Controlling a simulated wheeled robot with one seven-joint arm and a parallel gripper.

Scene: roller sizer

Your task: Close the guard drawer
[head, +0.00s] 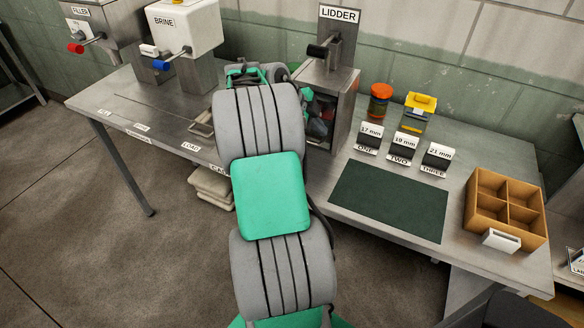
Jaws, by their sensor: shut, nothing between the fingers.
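My arm stands across the middle of the head view and hides much of the bench behind it. What looks like my gripper (316,124) shows only in part, past the arm's right side, in front of the grey lidder housing (343,108). It is shut and appears empty; its fingertips are not clear. I cannot make out the guard drawer for certain. A small metal frame or handle (202,124) sticks out at the arm's left side near the bench edge. What it belongs to is hidden behind the arm.
The filler (95,28) and brine unit (184,27) stand left. Pale sacks (212,187) lie below.

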